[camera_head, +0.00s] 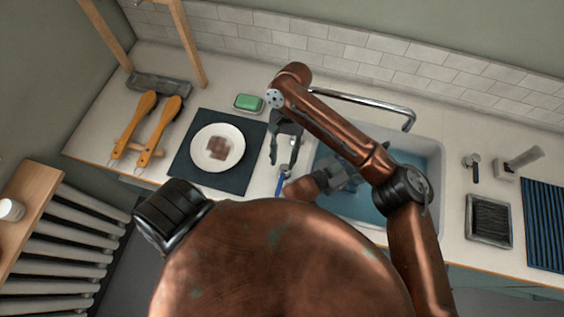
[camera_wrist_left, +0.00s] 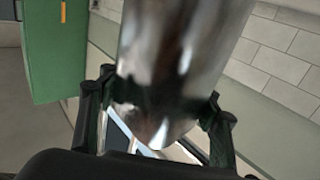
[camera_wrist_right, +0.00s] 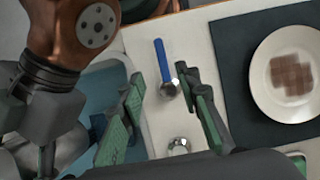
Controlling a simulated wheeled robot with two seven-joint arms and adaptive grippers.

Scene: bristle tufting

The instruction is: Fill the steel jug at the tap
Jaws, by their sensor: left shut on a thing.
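The steel jug (camera_wrist_left: 170,80) fills the middle of the left wrist view, held between the fingers of my left gripper (camera_wrist_left: 155,125). In the head view my left gripper (camera_head: 338,178) is over the sink's left part; the jug is hard to make out there. The chrome tap (camera_head: 365,103) reaches across the back of the sink (camera_head: 432,160), which has a blue bottom. My right gripper (camera_head: 285,145) is open and empty above the counter left of the sink. Its spread fingers (camera_wrist_right: 165,115) show in the right wrist view. Water flow cannot be made out.
A blue-handled tool (camera_head: 281,182) lies below my right gripper, with a small shiny metal object (camera_wrist_right: 179,146) near it. A plate (camera_head: 232,152) on a dark mat (camera_head: 190,180) and a green sponge (camera_head: 248,102) are left. A bristle tray (camera_head: 489,241) stands right of the sink.

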